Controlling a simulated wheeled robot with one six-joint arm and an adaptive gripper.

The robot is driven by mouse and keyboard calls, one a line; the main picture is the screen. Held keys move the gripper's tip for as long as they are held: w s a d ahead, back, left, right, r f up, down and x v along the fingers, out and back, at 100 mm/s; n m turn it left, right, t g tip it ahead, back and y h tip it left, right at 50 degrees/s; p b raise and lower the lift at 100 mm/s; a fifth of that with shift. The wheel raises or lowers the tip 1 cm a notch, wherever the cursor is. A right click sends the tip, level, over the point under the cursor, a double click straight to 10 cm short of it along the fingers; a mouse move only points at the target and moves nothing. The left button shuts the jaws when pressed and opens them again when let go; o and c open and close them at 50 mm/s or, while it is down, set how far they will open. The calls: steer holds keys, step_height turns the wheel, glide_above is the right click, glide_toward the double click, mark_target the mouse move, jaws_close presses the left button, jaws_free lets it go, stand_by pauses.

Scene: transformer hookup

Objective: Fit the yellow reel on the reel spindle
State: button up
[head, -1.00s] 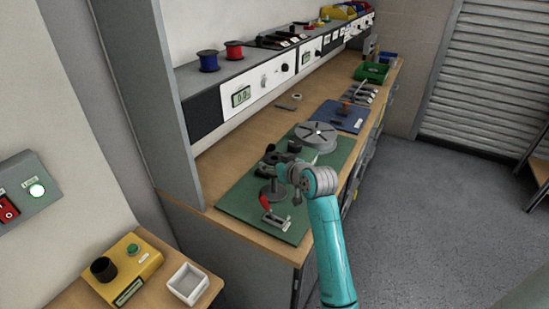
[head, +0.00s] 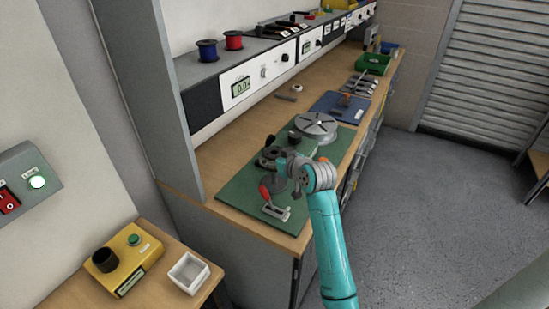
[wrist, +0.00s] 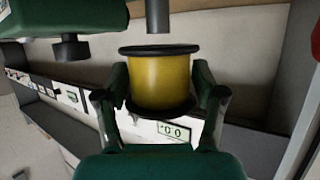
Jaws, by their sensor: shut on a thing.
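The yellow reel (wrist: 160,80) has a yellow barrel and dark flanges. In the wrist view it sits between the two fingers of my gripper (wrist: 158,104), which is shut on it. A grey round post (wrist: 158,16), possibly the reel spindle, shows just above the reel's upper flange, with a small gap between them in the picture. In the head view my gripper (head: 283,168) is over the green mat (head: 240,195), and I cannot make out the yellow reel there.
A green block with a dark knob (wrist: 70,48) is at upper left in the wrist view. A red-handled clamp (head: 268,197) and a grey round table (head: 316,126) stand on the mat. Blue (head: 207,51) and red (head: 234,40) reels sit on the shelf.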

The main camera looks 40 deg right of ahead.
mark_target(275, 175)
steer(key=shift+f, duration=3)
stand_by(1.4)
steer(key=shift+r, duration=2.8)
steer(key=shift+f, duration=0.85)
